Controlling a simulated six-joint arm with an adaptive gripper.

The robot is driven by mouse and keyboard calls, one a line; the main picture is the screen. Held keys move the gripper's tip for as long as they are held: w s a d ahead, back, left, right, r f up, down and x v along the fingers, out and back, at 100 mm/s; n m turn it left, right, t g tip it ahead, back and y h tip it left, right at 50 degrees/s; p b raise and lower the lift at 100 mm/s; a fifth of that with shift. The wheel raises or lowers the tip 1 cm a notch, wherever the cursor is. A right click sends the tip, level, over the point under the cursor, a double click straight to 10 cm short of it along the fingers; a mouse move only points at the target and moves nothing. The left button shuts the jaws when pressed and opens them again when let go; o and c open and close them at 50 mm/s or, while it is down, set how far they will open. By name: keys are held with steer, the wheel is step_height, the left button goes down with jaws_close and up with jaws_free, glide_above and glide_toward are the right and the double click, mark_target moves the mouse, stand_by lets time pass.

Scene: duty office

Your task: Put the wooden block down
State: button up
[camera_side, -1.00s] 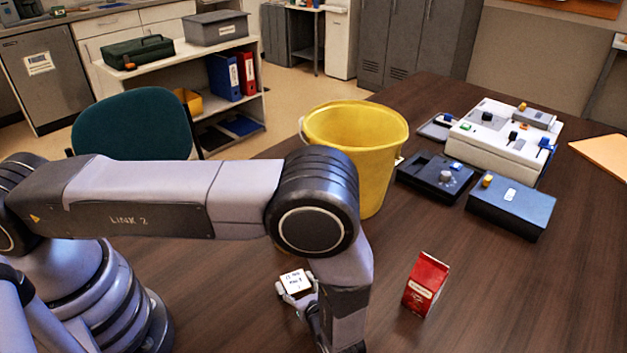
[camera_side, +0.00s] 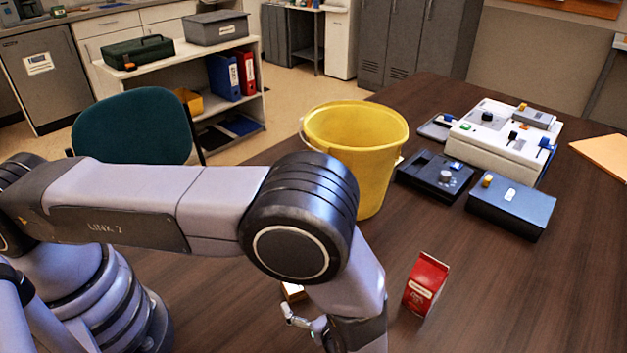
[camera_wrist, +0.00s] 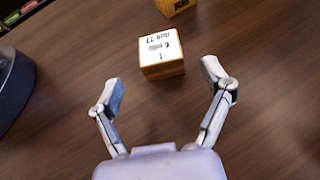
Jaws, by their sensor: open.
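The wooden block (camera_wrist: 162,66), a cube with dark print on its white top, rests on the table in the wrist view. My gripper (camera_wrist: 164,84) is open, its two fingers spread wide and apart from the block, which lies just beyond the fingertips. In the side view a small part of the block (camera_side: 292,292) shows below my arm, which hides the rest. My gripper (camera_side: 303,321) is low over the table there, nearer the camera than the block, and partly hidden by my wrist.
A second wooden block (camera_wrist: 179,6) is cut off at the top of the wrist view. A yellow bucket (camera_side: 358,160) stands behind my arm. A red carton (camera_side: 426,283) stands to the right. Boxes of controls (camera_side: 510,205) sit farther back. The front right table is clear.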

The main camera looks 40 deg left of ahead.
steer(key=w+a+r+n+g+h, duration=0.1)
steer(key=a+r+n+g+h, duration=0.4)
steer(key=r, duration=0.9)
steer(key=a+r+n+g+h, duration=0.1)
steer(key=a+r+n+h, duration=0.1)
steer(key=a+r+n, duration=0.8)
steer(key=s+a+r+n+t+h, duration=0.2)
steer(key=s+r+n+t, duration=0.1)
steer(key=s+r, duration=0.4)
steer(key=s+a+r+n+t+h, duration=0.3)
steer(key=s+r+n, duration=0.1)
steer(key=s+r, duration=0.3)
steer(key=shift+s+a+n+h, duration=0.2)
steer(key=shift+a+n+h, duration=0.1)
steer(key=shift+a, duration=0.05)
